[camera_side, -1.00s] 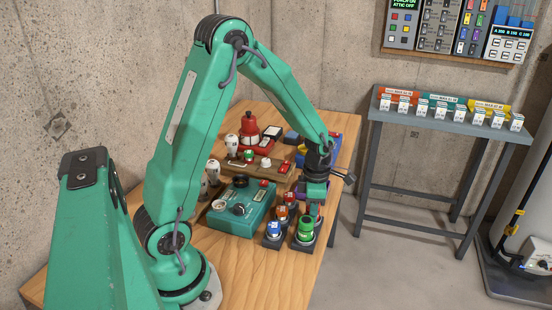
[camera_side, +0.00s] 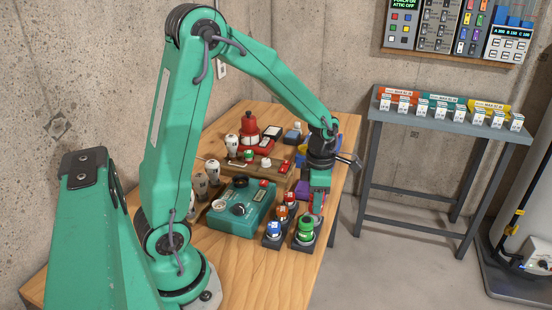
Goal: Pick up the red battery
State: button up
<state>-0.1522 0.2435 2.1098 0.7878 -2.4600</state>
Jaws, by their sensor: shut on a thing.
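My gripper (camera_side: 317,200) points down at the right side of the wooden table, just behind the green battery-like cell. It is shut on a small red thing (camera_side: 318,207), which I take to be the red battery. The battery is small and partly hidden by the jaws, so its full outline does not show. It looks upright. I cannot tell whether it is clear of the dark holder below.
Blue (camera_side: 273,229), orange-red (camera_side: 282,212) and green (camera_side: 306,227) cells stand in dark holders close to the gripper. A purple block (camera_side: 302,192) is just left of the jaws. A teal box (camera_side: 228,219) sits further left. Clear wood (camera_side: 272,279) lies in front.

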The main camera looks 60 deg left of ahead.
jog(key=s+d+r, duration=0.3)
jog(key=d+r, duration=0.2)
jog(key=d, duration=0.3)
jog(key=shift+d+r, duration=0.25)
jog(key=shift+d, duration=0.1)
jog(key=shift+a, duration=0.15)
jog(key=s+a+n, duration=0.1)
jog(key=s+a, duration=0.2)
jog(key=a, duration=0.7)
jog(key=s+a+n, duration=0.2)
jog(key=s+a, duration=0.1)
jog(key=a, duration=0.8)
jog(key=s+a+n, duration=0.1)
jog(key=s+a, duration=0.2)
jog(key=a, duration=0.7)
jog(key=shift+s+a+f+n, duration=0.2)
jog(key=shift+f+n, duration=0.1)
jog(key=shift+f, duration=0.1)
jog(key=shift+f, duration=0.15)
jog(key=shift+w+f, duration=0.1)
jog(key=shift+f, duration=2.65)
jog(key=shift+f, duration=0.6)
